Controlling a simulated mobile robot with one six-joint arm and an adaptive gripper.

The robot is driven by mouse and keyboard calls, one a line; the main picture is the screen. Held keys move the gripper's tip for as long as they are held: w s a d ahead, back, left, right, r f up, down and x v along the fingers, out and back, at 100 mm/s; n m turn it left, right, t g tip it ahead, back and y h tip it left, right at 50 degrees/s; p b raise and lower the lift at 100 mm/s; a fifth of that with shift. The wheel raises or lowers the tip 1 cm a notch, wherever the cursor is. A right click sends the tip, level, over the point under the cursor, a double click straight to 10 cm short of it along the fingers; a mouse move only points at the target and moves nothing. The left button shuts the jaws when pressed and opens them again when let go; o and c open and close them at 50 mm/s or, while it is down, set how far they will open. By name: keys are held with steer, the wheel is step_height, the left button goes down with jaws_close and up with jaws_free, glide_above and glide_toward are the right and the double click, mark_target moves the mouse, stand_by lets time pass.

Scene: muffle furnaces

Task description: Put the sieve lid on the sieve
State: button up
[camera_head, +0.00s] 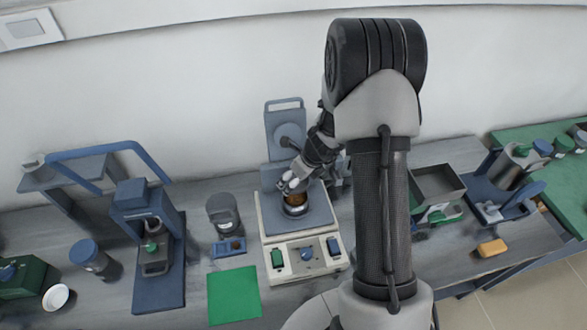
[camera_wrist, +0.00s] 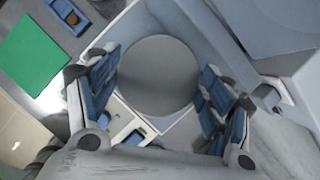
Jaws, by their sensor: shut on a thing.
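The sieve (camera_head: 295,199), a small round vessel with a brownish upper part and a dark lower part, stands on the blue-grey plate of the cream machine. My gripper (camera_head: 292,184) is right over it. In the wrist view my gripper (camera_wrist: 160,78) has its blue-padded fingers on opposite sides of a flat grey disc, the sieve lid (camera_wrist: 158,75), and is shut on it. The lid looks roughly level and hides the sieve from the wrist camera. I cannot tell whether the lid touches the sieve's rim.
The cream machine (camera_head: 307,269) has a green and a blue switch in front and a blue-grey upright (camera_head: 284,130) behind. A green mat (camera_head: 234,294), a dark jar (camera_head: 222,214) and a blue press (camera_head: 156,245) are on the left. An open grey box (camera_head: 437,187) is on the right.

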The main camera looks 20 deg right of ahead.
steer(key=shift+f+b, duration=2.25)
steer(key=shift+f, duration=0.1)
steer(key=shift+d+f+b, duration=0.1)
steer(key=shift+f+b, duration=0.8)
steer(key=shift+f, duration=0.05)
steer(key=o, duration=1.1)
steer(key=shift+o, duration=0.6)
steer(key=shift+r+p, duration=3.45)
steer(key=shift+r, duration=0.1)
steer(key=shift+s+f, duration=0.1)
steer(key=shift+s, duration=0.1)
